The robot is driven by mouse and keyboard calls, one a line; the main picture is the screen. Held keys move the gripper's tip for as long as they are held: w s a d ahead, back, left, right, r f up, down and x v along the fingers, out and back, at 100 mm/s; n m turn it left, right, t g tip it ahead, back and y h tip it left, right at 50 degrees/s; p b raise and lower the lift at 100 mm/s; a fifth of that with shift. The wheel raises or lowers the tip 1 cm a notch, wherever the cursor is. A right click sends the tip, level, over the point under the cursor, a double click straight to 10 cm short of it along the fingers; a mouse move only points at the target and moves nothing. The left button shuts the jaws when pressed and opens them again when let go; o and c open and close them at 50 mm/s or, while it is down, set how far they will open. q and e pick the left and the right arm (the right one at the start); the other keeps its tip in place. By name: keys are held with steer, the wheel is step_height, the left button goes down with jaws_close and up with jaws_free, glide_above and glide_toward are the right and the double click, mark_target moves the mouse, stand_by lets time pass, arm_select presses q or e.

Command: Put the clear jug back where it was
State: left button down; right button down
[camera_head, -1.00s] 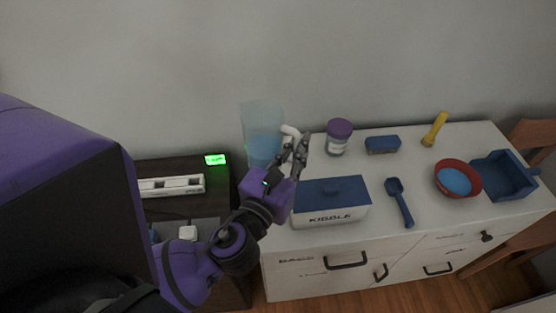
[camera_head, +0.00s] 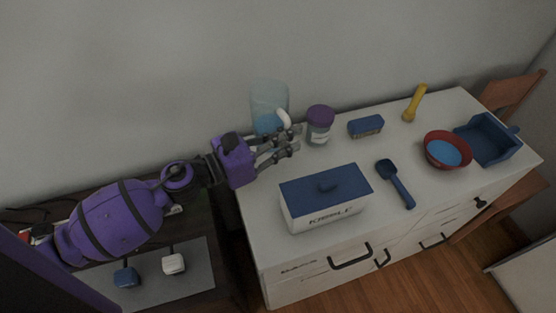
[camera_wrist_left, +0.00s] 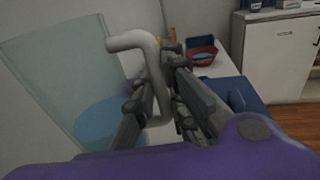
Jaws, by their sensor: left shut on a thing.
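The clear jug (camera_head: 268,98) with blue liquid in it is at the back left of the white cabinet, close to the wall and left of the purple-lidded jar (camera_head: 319,124). Its white handle (camera_head: 284,118) points toward the jar. My left gripper (camera_head: 291,140) is at the handle, shut on it. In the left wrist view the jug (camera_wrist_left: 62,70) fills the left side, and its handle (camera_wrist_left: 140,41) runs between the fingers (camera_wrist_left: 160,88). The jug's base is hidden, so I cannot tell whether it touches the cabinet top. My right gripper is out of view.
The white cabinet (camera_head: 262,218) also holds a blue-lidded bin (camera_head: 326,198), a blue scoop (camera_head: 396,184), a blue brush (camera_head: 366,126), a yellow flashlight (camera_head: 414,103), a red bowl (camera_head: 431,158) and a blue dustpan (camera_head: 489,139). A dark table (camera_head: 215,275) stands at left.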

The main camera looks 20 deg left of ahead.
arm_select(q)
steer(key=shift+w+f+m+g+h+b, duration=0.25)
steer(key=shift+w+m+g+h+b, duration=0.1)
steer(key=shift+w+m+g+h, duration=0.45)
steer(key=shift+a+m+g+h, duration=0.15)
steer(key=shift+m+g+h, duration=0.15)
steer(key=shift+g, duration=0.3)
step_height(320, 180, down, 10)
steer(key=shift+r+b, duration=0.15)
steer(key=shift+b, duration=0.25)
